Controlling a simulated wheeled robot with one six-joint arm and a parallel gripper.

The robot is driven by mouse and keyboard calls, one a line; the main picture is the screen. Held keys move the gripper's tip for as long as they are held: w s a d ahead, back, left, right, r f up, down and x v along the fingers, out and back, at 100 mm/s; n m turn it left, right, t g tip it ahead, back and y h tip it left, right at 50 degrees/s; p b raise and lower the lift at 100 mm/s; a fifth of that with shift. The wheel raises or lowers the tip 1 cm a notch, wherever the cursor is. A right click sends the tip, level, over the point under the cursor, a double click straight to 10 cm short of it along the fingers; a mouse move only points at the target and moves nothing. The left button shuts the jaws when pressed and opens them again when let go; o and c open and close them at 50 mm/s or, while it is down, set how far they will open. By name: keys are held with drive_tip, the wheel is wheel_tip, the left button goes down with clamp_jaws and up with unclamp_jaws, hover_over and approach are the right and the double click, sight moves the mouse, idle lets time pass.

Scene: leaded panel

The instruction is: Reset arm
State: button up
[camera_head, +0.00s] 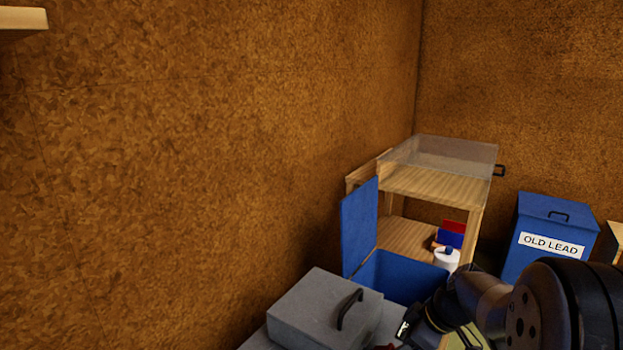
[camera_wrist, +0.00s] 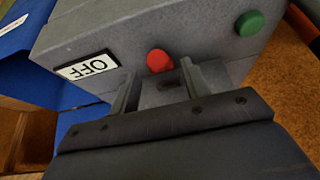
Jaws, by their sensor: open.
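My gripper shows in the wrist view (camera_wrist: 158,82) with its two grey fingers apart and nothing between them. Its fingers point at the front of a grey box (camera_wrist: 120,40). A red button (camera_wrist: 160,61) on that box lies just beyond the gap between the fingers. I cannot tell whether the fingers touch the box. A green button (camera_wrist: 249,24) is to the right, and a white "OFF" label (camera_wrist: 88,67), upside down, is to the left. In the head view my arm reaches in at the lower right, its end beside a grey box with a black handle (camera_head: 322,305).
A blue "OLD LEAD" bin (camera_head: 553,212) stands right. A brown wall (camera_head: 200,150) closes the left side.

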drive_tip(key=shift+w+a+r+g+h+p, duration=0.4)
drive_tip(key=shift+a+r+g+h+p, duration=0.35)
drive_tip(key=shift+p, duration=1.3)
drive_tip(key=shift+w+a+r+g+h+p, duration=0.4)
drive_tip(key=shift+h+p, duration=0.35)
drive_tip(key=shift+p, duration=0.35)
drive_tip(key=shift+w+a+r+g+h+p, duration=0.1)
drive_tip(key=shift+w+a+g+h+p, duration=0.25)
drive_tip(key=shift+a+h, duration=0.2)
drive_tip(key=shift+w+a+r+g+h+p, duration=0.1)
drive_tip(key=shift+w+a+g+h+p, duration=0.2)
drive_tip(key=shift+a+h+p, duration=0.25)
drive_tip(key=h, duration=0.1)
drive_tip(key=w+a+g+h, duration=0.1)
drive_tip(key=shift+w+a+f+g+h, duration=0.1)
drive_tip(key=shift+a+g+h, duration=0.2)
drive_tip(key=p+v, duration=0.1)
drive_tip(key=v, duration=0.5)
drive_tip(key=shift+w+a, duration=0.15)
drive_tip(key=shift+a, duration=0.05)
